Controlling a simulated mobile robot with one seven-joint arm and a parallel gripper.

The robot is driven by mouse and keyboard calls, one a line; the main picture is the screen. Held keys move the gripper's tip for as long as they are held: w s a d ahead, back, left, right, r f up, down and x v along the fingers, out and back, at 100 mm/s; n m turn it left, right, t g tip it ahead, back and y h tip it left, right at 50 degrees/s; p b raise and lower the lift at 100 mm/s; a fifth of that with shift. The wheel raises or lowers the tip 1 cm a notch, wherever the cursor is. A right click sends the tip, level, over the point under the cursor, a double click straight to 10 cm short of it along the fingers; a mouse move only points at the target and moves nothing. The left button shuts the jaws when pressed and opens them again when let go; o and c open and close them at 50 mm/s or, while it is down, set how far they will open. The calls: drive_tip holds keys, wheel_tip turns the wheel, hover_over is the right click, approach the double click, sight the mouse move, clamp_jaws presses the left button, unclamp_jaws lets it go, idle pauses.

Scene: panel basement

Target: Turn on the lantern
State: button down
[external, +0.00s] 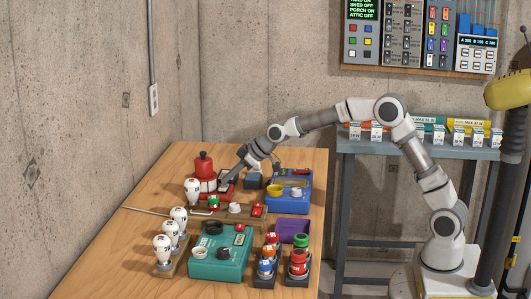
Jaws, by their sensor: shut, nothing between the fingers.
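What looks like the lantern (204,165) stands at the back left of the wooden table. It has a rounded red top and a pale lower part, and a red base shows to its right. I cannot tell whether it is lit. My gripper (223,182) is shut and empty, pointing down and left. Its tip is just right of the lantern, over or at the red base. I cannot tell whether it touches it. The gripper hides part of the base, and any switch there is too small to make out.
White bulbs (163,249) stand along the table's left side. A teal box (220,268), a blue box (291,205), a purple tray (293,230) and several coloured pieces crowd the front and right. A concrete wall (90,120) rises behind. The table's (110,260) front left is clear.

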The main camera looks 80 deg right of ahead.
drive_tip(key=r+p, duration=0.1)
drive_tip(key=r, duration=0.1)
drive_tip(key=r+p, duration=0.1)
drive_tip(key=r, duration=0.1)
drive_tip(key=shift+d+r+p, duration=0.1)
drive_tip(key=shift+d+p, duration=0.2)
drive_tip(key=shift+p, duration=0.05)
drive_tip(key=v, duration=0.9)
drive_tip(key=shift+s+d+p, duration=0.35)
drive_tip(key=shift+d, duration=0.3)
drive_tip(key=shift+r, duration=0.1)
drive_tip(key=s+a+f+g, duration=0.1)
drive_tip(key=s+a, duration=0.5)
drive_tip(key=s, duration=0.7)
drive_tip(key=s+a+f+g, duration=0.1)
drive_tip(key=s+a, duration=0.5)
drive_tip(key=s, duration=0.6)
drive_tip(key=s+a+f+g, duration=0.1)
drive_tip(key=s+a, duration=0.5)
drive_tip(key=s, duration=0.7)
wheel_tip(320, 180, up, 13)
drive_tip(key=p, duration=1.3)
drive_tip(key=shift+y, duration=0.3)
